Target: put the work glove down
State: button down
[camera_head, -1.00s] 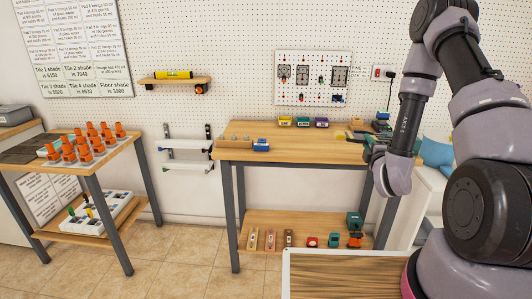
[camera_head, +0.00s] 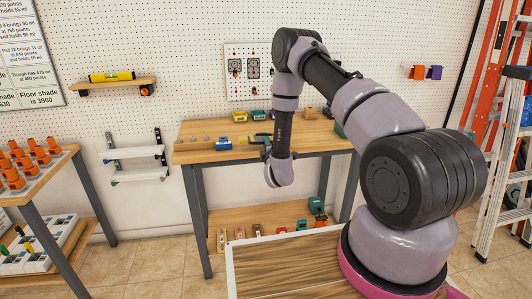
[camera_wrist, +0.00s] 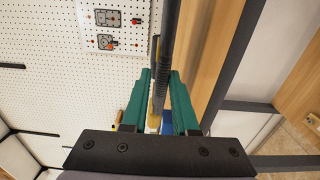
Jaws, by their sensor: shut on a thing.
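The work glove shows in the wrist view as a dark, narrow, edge-on shape (camera_wrist: 167,50), with some yellow low between the jaws. My gripper (camera_wrist: 162,80), with green fingers, is shut on it. In the head view my gripper (camera_head: 266,144) is small and partly hidden by my arm. A dark and yellow bit of the glove (camera_head: 256,138) shows at its left, in front of or over the wooden workbench (camera_head: 200,156). I cannot tell whether the glove touches the bench top. The glove's full shape is not visible.
Small yellow, green and blue bins (camera_head: 258,115) stand at the bench's back. A blue item (camera_head: 223,144) lies at its left. The lower shelf (camera_head: 222,217) holds several small items. A table with orange parts (camera_head: 14,172) stands left, a ladder (camera_head: 498,150) right. Bare bench top shows front left.

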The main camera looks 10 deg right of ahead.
jog(key=shift+d+f, duration=0.15)
jog(key=shift+f, duration=1.65)
jog(key=c, duration=0.7)
grip_release()
jog(key=shift+f, duration=0.15)
